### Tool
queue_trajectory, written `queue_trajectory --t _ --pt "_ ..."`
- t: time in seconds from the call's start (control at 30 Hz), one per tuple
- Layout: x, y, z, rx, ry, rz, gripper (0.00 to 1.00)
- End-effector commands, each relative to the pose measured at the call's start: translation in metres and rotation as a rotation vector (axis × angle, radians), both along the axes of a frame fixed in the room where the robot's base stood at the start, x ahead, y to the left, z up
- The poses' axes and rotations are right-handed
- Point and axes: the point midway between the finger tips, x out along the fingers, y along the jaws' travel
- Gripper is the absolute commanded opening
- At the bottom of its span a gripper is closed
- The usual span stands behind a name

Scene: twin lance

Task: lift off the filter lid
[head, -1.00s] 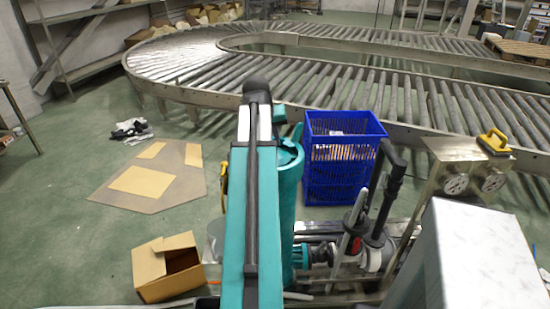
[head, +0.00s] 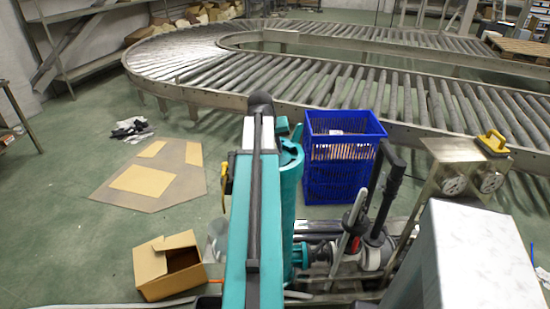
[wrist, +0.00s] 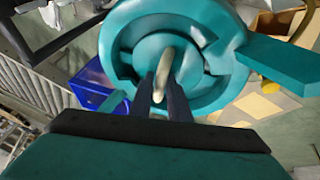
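The filter lid (wrist: 120,45) is a round teal disc with a raised ring and a pale bar handle (wrist: 165,62) at its middle. It fills the upper middle of the wrist view. My gripper (wrist: 163,84) has its two dark fingers close against both sides of the handle and looks shut on it. In the head view, the teal upright filter housing (head: 290,195) stands just right of my arm, which hides part of its top and my fingers. I cannot tell whether the lid is seated or raised.
A blue crate (head: 340,170) stands behind and right of the housing. Pipes and a black valve handle (head: 386,185) are at its right, beside a gauge panel (head: 455,165). An open cardboard box (head: 168,268) lies at front left. A roller conveyor (head: 330,80) curves behind.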

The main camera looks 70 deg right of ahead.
Motion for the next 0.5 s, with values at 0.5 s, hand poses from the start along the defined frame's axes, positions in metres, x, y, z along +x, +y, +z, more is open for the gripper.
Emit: queue_trajectory --t 0.5 --pt "-0.0002 0.0 0.0001 0.0 0.0 0.0 0.13"
